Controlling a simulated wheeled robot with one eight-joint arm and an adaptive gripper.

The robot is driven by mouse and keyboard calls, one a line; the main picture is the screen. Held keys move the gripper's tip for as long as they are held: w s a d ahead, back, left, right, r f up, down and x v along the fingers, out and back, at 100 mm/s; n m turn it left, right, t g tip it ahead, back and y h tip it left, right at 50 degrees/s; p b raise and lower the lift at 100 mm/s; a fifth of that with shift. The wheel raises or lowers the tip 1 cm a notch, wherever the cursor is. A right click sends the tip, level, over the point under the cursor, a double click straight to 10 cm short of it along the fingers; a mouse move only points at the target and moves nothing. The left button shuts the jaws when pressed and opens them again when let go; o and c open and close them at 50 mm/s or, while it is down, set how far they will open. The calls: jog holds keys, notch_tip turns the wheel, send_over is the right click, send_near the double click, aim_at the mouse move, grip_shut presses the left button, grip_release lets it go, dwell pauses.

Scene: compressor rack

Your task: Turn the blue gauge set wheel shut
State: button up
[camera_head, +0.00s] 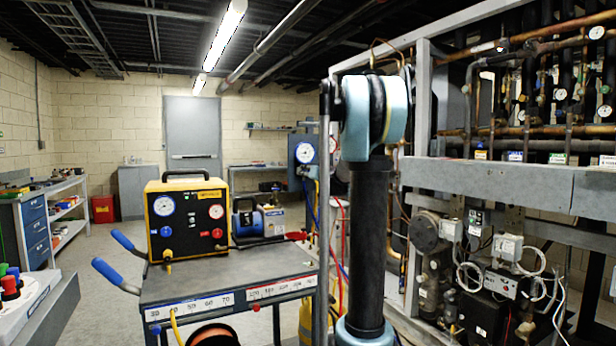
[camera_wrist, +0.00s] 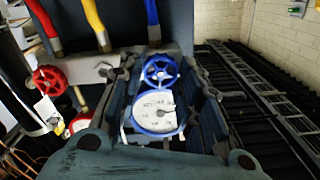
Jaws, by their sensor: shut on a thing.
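The blue gauge set wheel (camera_wrist: 160,70) shows in the wrist view, with spokes and a round rim. The blue-rimmed gauge with a white dial (camera_wrist: 157,112) is just below it. My gripper (camera_wrist: 161,78) has a finger on each side of the blue wheel and is shut on it; the exact contact at the rim is hard to make out. A red wheel (camera_wrist: 50,80) and a red-rimmed gauge (camera_wrist: 80,122) sit to the left.
Red, yellow and blue hoses (camera_wrist: 95,20) join the manifold in the wrist view. In the head view, a cart (camera_head: 230,285) with a yellow-black gauge box (camera_head: 188,218) stands left of my arm. The pipe rack (camera_head: 490,175) fills the right. Open floor lies at the left.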

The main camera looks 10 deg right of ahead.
jog(key=shift+m, duration=0.4)
jog(key=m, duration=1.6)
jog(key=shift+f, duration=0.2)
jog(key=m, duration=0.5)
jog(key=shift+s+f, duration=0.1)
jog(key=shift+a+m, duration=0.1)
jog(key=shift+m, duration=6.3)
